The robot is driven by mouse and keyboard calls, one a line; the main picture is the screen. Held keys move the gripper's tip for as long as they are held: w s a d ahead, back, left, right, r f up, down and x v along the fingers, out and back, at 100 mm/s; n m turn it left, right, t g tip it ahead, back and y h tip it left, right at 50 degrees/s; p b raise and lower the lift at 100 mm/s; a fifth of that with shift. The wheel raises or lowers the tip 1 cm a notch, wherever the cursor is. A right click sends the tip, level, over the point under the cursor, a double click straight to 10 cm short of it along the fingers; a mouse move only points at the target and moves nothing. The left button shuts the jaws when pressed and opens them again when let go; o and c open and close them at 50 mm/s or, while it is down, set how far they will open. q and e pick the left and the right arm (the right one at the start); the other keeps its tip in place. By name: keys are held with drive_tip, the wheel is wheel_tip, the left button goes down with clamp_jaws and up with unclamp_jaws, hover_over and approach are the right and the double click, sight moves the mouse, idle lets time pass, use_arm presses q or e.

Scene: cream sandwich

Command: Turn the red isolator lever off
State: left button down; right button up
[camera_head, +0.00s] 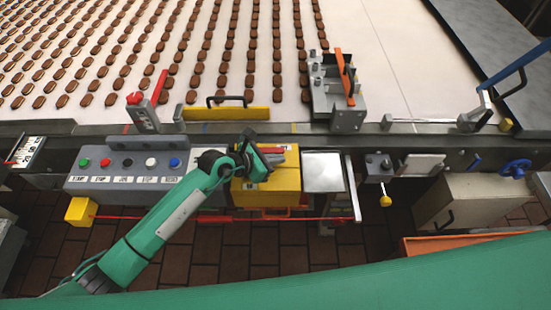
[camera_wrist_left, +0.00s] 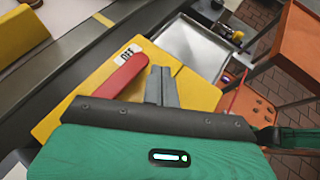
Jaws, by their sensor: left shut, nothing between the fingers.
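A red lever (camera_wrist_left: 112,76) lies on top of a yellow box (camera_wrist_left: 198,94) with a small white label, the likely isolator. In the head view the yellow box (camera_head: 280,182) stands at the front edge of the line, and the red lever (camera_head: 291,149) shows only partly behind my gripper. My left gripper (camera_head: 268,160) is over the box, shut and empty. In the left wrist view its fingers (camera_wrist_left: 161,86) are together, just right of the lever; I cannot tell whether they touch it. My right gripper is not in view.
A button panel (camera_head: 118,183) lies left of the box, and a metal tray (camera_head: 323,172) lies to its right. Another red lever (camera_head: 160,87) stands on the belt edge. A yellow bar with a handle (camera_head: 226,113) lies behind. Biscuits (camera_head: 222,81) fill the belt.

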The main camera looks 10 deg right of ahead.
use_arm(q)
drive_tip(key=b+v, duration=0.4)
drive_tip(key=v, duration=0.9)
drive_tip(key=shift+a+r, duration=0.2)
drive_tip(key=shift+a, duration=0.1)
drive_tip(key=shift+s, duration=0.15)
